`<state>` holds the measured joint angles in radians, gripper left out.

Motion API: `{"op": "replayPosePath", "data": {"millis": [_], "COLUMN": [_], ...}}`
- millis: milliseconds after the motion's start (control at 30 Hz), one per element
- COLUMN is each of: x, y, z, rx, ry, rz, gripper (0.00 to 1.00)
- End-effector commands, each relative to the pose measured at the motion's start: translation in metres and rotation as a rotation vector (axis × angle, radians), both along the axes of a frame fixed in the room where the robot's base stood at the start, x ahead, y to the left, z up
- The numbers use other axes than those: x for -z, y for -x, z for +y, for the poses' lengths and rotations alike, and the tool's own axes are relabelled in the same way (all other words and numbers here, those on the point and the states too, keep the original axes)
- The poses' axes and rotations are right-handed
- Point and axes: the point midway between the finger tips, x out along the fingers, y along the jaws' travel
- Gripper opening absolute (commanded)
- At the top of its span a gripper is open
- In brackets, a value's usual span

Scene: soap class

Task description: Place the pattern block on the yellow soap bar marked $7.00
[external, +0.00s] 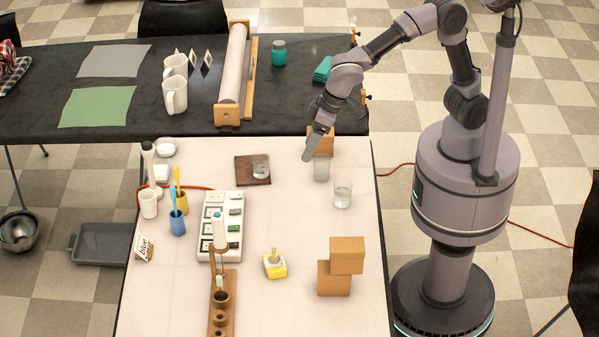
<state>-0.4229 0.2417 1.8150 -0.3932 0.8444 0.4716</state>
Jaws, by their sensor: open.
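A yellow soap bar (275,267) with a white label lies on the white table, right of the pale tray. The print on its label is too small to read. A small tan piece (274,254) stands on top of the bar; it may be the pattern block, but I cannot tell for sure. My gripper (313,152) is open and points down over the back of the white table. It is well behind the soap bar and apart from it, close to a cloudy glass and a cardboard box.
A cloudy glass (321,169) and a clear glass (343,193) stand near my gripper. Stacked cardboard boxes (346,256) stand right of the soap. A pale tray (235,246) and a wooden rack (222,316) are on its left. The table between the soap and glasses is clear.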

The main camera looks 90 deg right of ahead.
Motion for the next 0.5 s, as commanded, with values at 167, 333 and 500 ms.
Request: {"op": "replayPosePath", "data": {"millis": [167,333,500], "x": [-0.064,-0.055,-0.045], "y": [0.130,0.219,0.242], "z": [-0.111,-0.139,-0.142], "rx": [0.120,0.169,0.177], "ry": [-0.124,-0.201,-0.221], "rz": [-0.043,-0.094,-0.112], "gripper": [0.63,0.63,0.63]}}
